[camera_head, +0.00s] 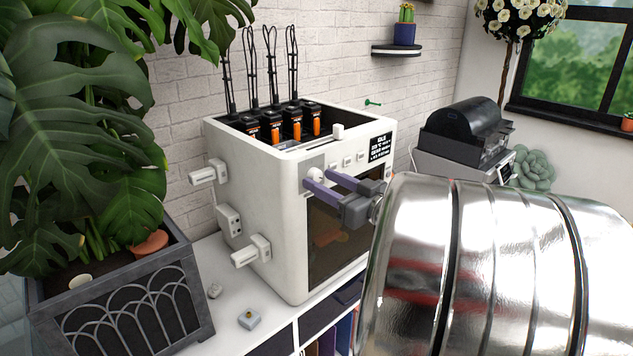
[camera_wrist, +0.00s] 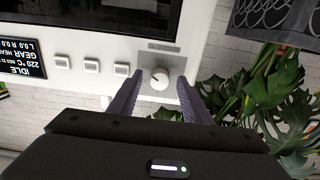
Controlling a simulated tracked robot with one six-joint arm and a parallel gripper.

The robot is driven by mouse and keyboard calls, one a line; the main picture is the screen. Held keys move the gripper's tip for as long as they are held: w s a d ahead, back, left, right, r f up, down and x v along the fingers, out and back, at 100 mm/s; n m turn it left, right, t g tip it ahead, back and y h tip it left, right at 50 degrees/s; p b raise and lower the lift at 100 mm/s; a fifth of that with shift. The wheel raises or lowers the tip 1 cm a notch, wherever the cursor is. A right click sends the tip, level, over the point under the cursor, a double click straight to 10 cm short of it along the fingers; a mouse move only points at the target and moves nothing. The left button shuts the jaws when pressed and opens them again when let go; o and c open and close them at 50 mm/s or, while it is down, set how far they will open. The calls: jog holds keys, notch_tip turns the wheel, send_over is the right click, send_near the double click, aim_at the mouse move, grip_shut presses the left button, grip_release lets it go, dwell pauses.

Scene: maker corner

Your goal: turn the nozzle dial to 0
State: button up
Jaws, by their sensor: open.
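The nozzle dial (camera_wrist: 160,78) is a small round white knob on a grey plate with a label strip, on the front of a white 3D printer (camera_head: 270,200). It shows in the head view (camera_head: 315,175) at the upper left of the printer front. A small dark mark is on the knob, but the numbers around it are too small to read. My gripper (camera_head: 320,181) is open, with its purple fingers on either side of the dial. In the wrist view the fingers (camera_wrist: 160,88) straddle the knob with a gap on each side. Contact with the front plate cannot be told.
Several square buttons (camera_wrist: 92,66) and a black display (camera_wrist: 22,60) reading IDLE sit beside the dial. The printer's dark window (camera_head: 335,235) is below. A planter with large leaves (camera_head: 120,300) stands left, and a black-lidded machine (camera_head: 465,130) stands right.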

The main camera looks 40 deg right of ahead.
jog(key=shift+w, duration=0.25)
jog(key=shift+c, duration=0.4)
jog(key=c, duration=0.9)
jog(key=shift+a, duration=0.1)
jog(key=shift+c, duration=0.3)
